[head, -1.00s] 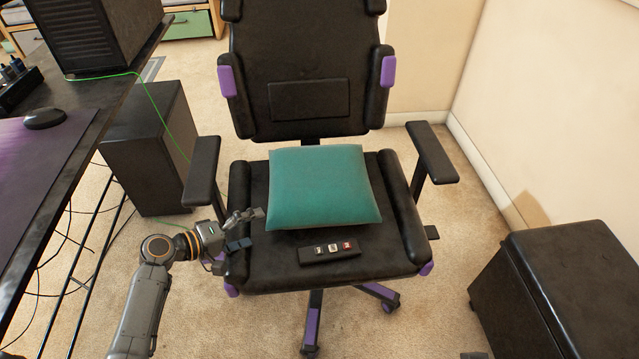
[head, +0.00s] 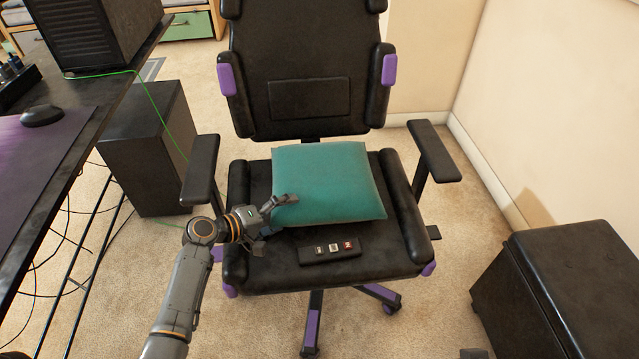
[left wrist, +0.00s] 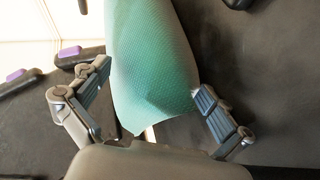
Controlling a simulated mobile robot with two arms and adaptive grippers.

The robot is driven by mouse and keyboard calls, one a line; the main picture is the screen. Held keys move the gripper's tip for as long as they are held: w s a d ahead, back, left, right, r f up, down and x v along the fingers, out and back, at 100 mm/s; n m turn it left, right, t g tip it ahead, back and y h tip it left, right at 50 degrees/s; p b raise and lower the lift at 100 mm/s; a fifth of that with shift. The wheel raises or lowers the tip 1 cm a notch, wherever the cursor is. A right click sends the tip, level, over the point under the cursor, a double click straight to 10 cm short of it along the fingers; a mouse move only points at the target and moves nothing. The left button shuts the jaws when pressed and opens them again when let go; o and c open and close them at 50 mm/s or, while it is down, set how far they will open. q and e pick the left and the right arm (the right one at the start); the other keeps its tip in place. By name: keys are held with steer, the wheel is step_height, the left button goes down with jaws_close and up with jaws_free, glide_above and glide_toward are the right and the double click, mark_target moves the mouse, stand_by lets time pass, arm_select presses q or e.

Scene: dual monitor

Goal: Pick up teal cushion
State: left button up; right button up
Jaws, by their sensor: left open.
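The teal cushion (head: 328,184) lies on the seat of the black office chair (head: 260,265). My left gripper (head: 279,217) is open at the cushion's left front corner in the head view. One finger overlaps the cushion's edge in that view. In the left wrist view the cushion (left wrist: 150,65) reaches down between the two open fingers (left wrist: 152,98), its near corner just inside them. I cannot tell whether a finger touches it. My right gripper is not in view.
A black strip with small keycaps (head: 331,250) lies on the seat in front of the cushion. Armrests (head: 434,152) flank the seat. The desk (head: 75,150) is at left, a black box (head: 575,285) at right.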

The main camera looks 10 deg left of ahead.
arm_select(q)
steer(key=c, duration=1.4)
steer(key=shift+c, duration=0.2)
steer(key=shift+r, duration=0.1)
